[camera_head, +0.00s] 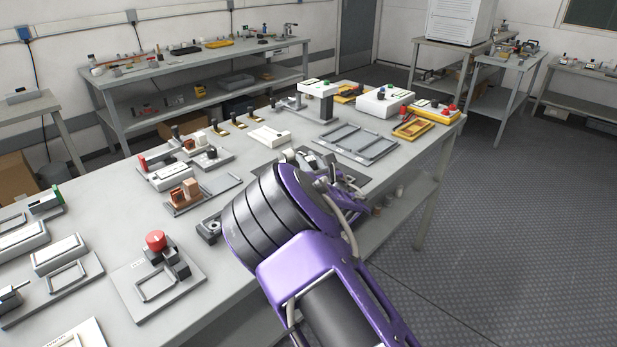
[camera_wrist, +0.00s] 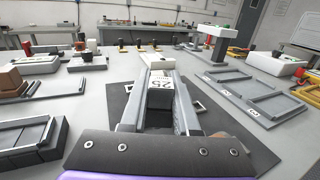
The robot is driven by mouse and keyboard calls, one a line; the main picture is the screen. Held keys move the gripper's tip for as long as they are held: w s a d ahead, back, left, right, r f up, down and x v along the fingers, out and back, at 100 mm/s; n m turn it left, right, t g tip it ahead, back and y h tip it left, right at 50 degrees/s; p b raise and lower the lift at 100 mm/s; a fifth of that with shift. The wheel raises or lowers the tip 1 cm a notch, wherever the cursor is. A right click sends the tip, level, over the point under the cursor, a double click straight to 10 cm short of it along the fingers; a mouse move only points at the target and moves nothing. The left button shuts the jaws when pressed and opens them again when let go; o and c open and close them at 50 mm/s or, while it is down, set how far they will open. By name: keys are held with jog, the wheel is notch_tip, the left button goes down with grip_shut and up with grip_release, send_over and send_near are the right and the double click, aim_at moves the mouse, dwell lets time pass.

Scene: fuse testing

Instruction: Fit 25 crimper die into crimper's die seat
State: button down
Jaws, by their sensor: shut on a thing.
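My gripper (camera_wrist: 160,97) is shut on a grey block with a white label reading "25" (camera_wrist: 160,84), the 25 crimper die, in the wrist view. The die sits between the two grey fingers, over a dark mat (camera_wrist: 118,102). In the head view my gripper (camera_head: 318,163) is over the table's right half, largely behind my own purple arm, and the die cannot be made out there. I cannot clearly tell the crimper or its die seat in either view; the fingers and die cover part of the mat.
Empty grey frame trays (camera_head: 358,143) lie to the right. A copper-coloured block (camera_head: 184,193) and a red-knobbed fixture (camera_head: 156,241) stand to the left. White and yellow instruments line the far right.

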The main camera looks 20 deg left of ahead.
jog(key=shift+f, duration=2.35)
jog(key=c, duration=0.5)
grip_release()
jog(key=shift+d, duration=0.1)
jog(key=v, duration=1.2)
